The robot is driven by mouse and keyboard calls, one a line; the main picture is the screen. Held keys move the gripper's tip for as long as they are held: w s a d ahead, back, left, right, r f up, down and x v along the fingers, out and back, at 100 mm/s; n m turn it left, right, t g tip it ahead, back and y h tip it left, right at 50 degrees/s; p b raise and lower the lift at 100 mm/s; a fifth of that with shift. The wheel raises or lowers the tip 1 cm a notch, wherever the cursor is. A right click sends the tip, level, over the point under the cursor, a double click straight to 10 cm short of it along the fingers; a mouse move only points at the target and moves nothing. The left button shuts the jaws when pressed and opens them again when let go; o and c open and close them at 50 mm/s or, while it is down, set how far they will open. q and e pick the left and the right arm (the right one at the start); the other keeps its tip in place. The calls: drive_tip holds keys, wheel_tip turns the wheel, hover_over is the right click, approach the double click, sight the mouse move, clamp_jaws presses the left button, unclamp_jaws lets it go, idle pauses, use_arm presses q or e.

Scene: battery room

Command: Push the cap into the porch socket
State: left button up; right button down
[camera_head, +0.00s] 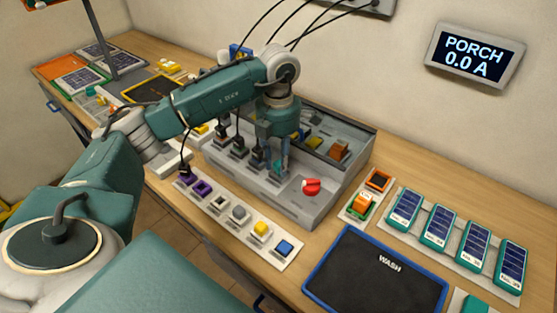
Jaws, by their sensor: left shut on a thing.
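My left gripper (278,168) points down over the front row of the grey console (312,205), with its fingers close together. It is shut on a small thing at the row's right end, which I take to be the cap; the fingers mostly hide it. I cannot tell whether the cap touches or sits in the socket below. The wall display (474,54) reads PORCH 0.0 A. My right gripper is out of view.
A red knob (311,186) sits right of the gripper on the console. Black cables hang behind my arm. A strip of coloured pieces (239,213) lies in front. A WASH mat (375,275) and several teal battery packs (439,226) lie to the right.

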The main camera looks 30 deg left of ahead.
sight(278, 163)
use_arm(q)
drive_tip(key=shift+f, duration=0.4)
drive_tip(key=o, duration=0.6)
wheel_tip(278, 163, up, 11)
drive_tip(key=p, duration=0.6)
drive_tip(key=shift+p, duration=0.4)
drive_tip(key=shift+s+f, duration=0.1)
idle(0.3)
